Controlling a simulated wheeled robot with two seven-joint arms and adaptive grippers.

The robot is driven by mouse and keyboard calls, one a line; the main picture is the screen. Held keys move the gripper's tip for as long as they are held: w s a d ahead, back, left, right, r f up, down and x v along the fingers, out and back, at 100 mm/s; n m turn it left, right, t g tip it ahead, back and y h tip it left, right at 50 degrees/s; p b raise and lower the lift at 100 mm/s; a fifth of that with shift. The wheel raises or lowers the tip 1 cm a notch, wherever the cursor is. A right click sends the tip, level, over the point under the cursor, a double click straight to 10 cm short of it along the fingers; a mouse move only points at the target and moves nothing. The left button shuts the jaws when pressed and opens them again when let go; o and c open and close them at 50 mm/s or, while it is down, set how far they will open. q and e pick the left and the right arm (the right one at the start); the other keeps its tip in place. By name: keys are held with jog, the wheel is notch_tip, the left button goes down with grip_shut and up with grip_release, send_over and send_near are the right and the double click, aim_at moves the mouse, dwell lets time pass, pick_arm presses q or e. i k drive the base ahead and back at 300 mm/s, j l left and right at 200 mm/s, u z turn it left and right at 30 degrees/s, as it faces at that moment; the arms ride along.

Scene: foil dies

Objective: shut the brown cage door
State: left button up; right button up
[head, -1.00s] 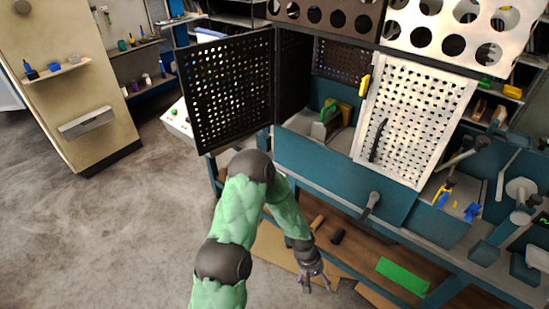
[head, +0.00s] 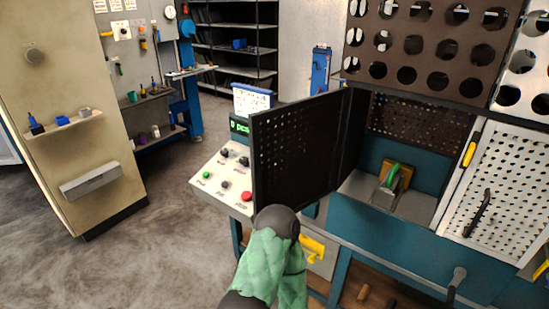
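The brown cage door (head: 290,152) is a dark, perforated panel. It stands swung open, sticking out to the left from the front of the cage. Its hinged side is at the left of the cage opening, by a dark side panel (head: 351,130). Through the opening I see a perforated back wall (head: 415,128) and a green-handled item (head: 389,178) on a grey surface. One of my green-sleeved arms rises at the bottom centre, its black joint just below the door's lower edge; I cannot tell whether they touch. Neither gripper is in view.
A white perforated door (head: 497,190) with a black handle (head: 478,213) covers the bay to the right. A control panel (head: 225,180) with buttons stands left of the brown door. A cream cabinet (head: 70,120) is at far left. Open floor (head: 150,260) lies between them.

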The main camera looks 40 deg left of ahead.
aim_at(313, 176)
jog(key=j+z, duration=0.1)
jog(key=j, duration=0.45)
jog(key=k+j+z, duration=0.1)
jog(key=j, duration=0.45)
jog(key=j+z, duration=0.45)
jog(key=j, duration=1.1)
